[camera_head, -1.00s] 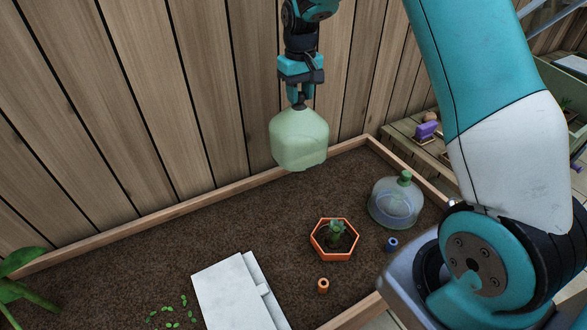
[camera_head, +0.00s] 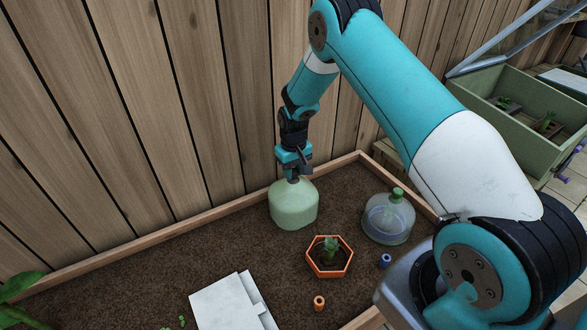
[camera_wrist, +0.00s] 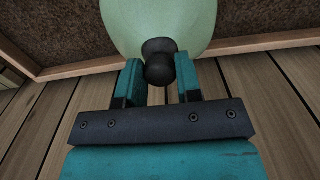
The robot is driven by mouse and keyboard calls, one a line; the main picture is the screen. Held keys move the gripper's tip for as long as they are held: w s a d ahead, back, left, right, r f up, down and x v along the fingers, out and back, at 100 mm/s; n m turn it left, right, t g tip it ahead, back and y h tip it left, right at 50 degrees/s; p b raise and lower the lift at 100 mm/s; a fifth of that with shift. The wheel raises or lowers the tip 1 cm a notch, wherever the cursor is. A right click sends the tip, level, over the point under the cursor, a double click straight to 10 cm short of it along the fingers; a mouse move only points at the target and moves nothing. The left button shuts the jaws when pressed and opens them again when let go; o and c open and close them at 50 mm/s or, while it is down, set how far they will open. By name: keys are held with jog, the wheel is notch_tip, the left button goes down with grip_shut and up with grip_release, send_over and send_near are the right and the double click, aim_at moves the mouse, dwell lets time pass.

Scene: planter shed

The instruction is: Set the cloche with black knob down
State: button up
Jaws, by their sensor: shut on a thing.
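The pale green cloche with black knob (camera_head: 293,207) is upright over the soil bed, near the back board and left of the orange hexagonal pot. My gripper (camera_head: 293,177) is above it, shut on its knob. In the wrist view the black knob (camera_wrist: 160,62) sits between the two teal fingers of my gripper (camera_wrist: 159,78), with the green dome (camera_wrist: 158,20) beyond. The cloche's lower edge is at or close to the soil (camera_head: 150,265); I cannot tell whether it touches.
An orange hexagonal pot (camera_head: 314,266) with a small plant stands right of the cloche. A clear cloche with green knob (camera_head: 388,222) stands further right. Blue (camera_head: 385,261) and orange (camera_head: 319,302) small cylinders and a white slab (camera_head: 222,304) lie nearer. Soil at left is open.

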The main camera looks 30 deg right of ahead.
jog(key=shift+f, duration=0.2)
jog(key=o, duration=0.9)
jog(key=shift+r, duration=0.1)
jog(key=shift+c, duration=0.2)
notch_tip(320, 180, up, 12)
jog(key=b, duration=0.3)
jog(key=s+a+r+n+y, duration=0.1)
jog(key=s+a+r+n, duration=0.1)
jog(key=s+a+r, duration=0.55)
jog(key=s+a+r+n+y, duration=0.1)
jog(key=s+a+r, duration=0.2)
jog(key=s, duration=0.5)
jog(key=s+a+r+n+y, duration=0.1)
jog(key=s+a+r+n, duration=0.1)
jog(key=s+a, duration=0.3)
jog(key=s+a+r+n+y, duration=0.1)
jog(key=s+a+r, duration=0.3)
jog(key=s, duration=0.9)
jog(key=shift+a+r+n, duration=0.2)
jog(key=shift+r+n, duration=0.25)
jog(key=shift+n, duration=0.05)
